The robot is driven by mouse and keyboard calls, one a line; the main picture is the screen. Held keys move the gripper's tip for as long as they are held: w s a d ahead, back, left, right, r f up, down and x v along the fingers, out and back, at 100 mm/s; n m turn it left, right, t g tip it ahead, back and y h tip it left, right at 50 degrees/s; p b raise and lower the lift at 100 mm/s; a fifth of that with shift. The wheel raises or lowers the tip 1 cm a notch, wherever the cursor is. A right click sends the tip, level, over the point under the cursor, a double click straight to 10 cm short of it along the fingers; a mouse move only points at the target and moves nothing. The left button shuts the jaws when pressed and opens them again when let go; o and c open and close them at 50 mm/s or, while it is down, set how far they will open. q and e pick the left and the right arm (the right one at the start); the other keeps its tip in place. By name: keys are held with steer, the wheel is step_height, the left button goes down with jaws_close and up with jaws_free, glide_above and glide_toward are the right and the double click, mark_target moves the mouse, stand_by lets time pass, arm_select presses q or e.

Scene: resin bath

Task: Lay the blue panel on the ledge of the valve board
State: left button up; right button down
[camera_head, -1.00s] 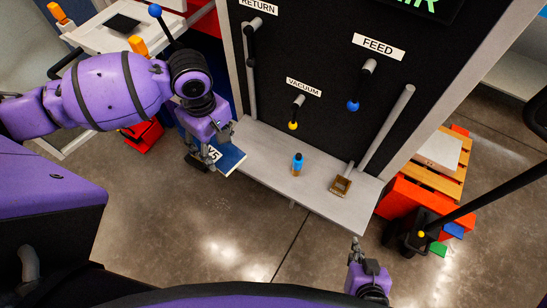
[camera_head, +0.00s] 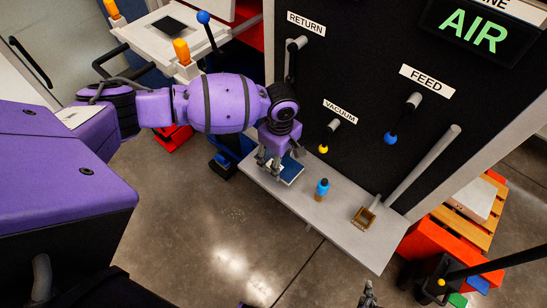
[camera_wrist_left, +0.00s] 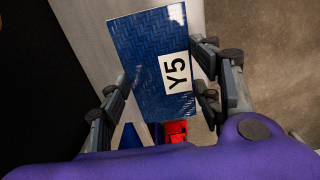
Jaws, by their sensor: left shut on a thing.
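The blue panel (camera_head: 291,169), a flat plate with a white Y5 label, is between the fingers of my left gripper (camera_head: 272,160). In the left wrist view the panel (camera_wrist_left: 152,65) is gripped by its two side edges, with the left gripper (camera_wrist_left: 162,85) shut on it. It is over the left end of the grey ledge (camera_head: 345,232) of the black valve board (camera_head: 350,65). I cannot tell whether it touches the ledge. My right gripper (camera_head: 369,293) shows only in part at the bottom edge, apart from the ledge; its opening is unclear.
Levers with yellow (camera_head: 323,149) and blue (camera_head: 390,138) knobs project above. A red crate (camera_head: 428,238) is at the right. The ledge between panel and bottle is clear.

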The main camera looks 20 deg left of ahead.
mark_target(282, 164)
arm_select(q)
steer(key=shift+w+d+f, duration=0.2)
steer(key=shift+w, duration=0.1)
steer(key=f, duration=0.3)
steer(key=shift+w+d+f+b, duration=0.1)
steer(key=shift+w+f+b, duration=0.1)
steer(key=shift+b, duration=0.15)
arm_select(e)
steer(key=shift+s+d+f, duration=0.2)
steer(key=shift+f, duration=0.05)
arm_select(q)
steer(key=shift+r, duration=0.1)
steer(key=o, duration=1.1)
steer(key=shift+f, duration=0.2)
steer(key=shift+c, duration=0.2)
steer(key=shift+o, duration=0.9)
arm_select(e)
steer(key=shift+s+d+f, duration=0.15)
steer(key=shift+s, duration=0.05)
